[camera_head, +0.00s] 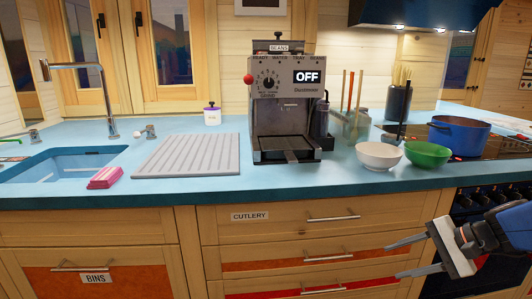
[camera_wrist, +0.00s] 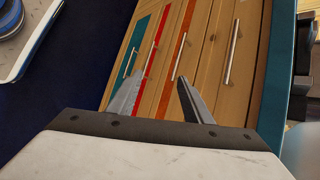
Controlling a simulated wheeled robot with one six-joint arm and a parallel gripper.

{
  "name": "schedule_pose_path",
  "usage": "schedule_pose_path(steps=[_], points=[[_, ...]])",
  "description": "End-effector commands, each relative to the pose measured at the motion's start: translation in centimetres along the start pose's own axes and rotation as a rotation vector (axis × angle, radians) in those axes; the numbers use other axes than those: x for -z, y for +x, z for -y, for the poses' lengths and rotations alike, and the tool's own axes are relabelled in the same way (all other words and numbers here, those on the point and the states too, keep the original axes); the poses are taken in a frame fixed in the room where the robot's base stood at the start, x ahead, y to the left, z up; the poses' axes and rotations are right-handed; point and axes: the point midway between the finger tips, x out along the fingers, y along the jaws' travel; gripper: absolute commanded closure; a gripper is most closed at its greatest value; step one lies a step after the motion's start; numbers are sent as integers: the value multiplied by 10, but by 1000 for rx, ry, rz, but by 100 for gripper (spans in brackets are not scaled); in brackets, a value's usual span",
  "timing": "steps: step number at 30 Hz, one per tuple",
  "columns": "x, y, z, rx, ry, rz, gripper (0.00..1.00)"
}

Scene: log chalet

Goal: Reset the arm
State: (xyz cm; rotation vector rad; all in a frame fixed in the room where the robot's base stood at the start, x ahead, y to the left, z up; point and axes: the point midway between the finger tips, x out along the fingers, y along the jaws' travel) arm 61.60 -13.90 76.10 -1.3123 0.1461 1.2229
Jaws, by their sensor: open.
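My gripper (camera_head: 408,257) is at the lower right of the head view, in front of the drawer fronts and below the counter edge. Its two fingers are spread apart with nothing between them. The wrist view shows the same open fingers (camera_wrist: 157,97) pointing toward the drawers, whose fronts appear tilted there. The drawer labelled CUTLERY (camera_head: 280,225) is shut, and the drawers below it with orange and red panels look shut too. The fingers appear clear of the handles, but the exact gap to the fronts cannot be told.
The blue counter (camera_head: 210,186) runs above the drawers. On it stand a coffee machine (camera_head: 286,100) reading OFF, a white bowl (camera_head: 379,156), a green bowl (camera_head: 428,154), a blue pot (camera_head: 459,136), a grey draining board (camera_head: 188,155) and a pink sponge (camera_head: 104,178) by the sink (camera_head: 60,165).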

Motion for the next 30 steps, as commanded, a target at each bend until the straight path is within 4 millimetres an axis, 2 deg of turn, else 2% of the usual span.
schedule_pose_path(steps=[1, 3, 12, 21, 30], points=[[-14, 6, -3, -44, -55, -1, 55], [-30, 11, -11, -108, -127, -7, 55], [-81, 19, -44, -343, -458, -59, 55], [-108, 8, -69, -514, -815, -150, 55], [-120, -8, -77, -606, -1126, -255, 55]])
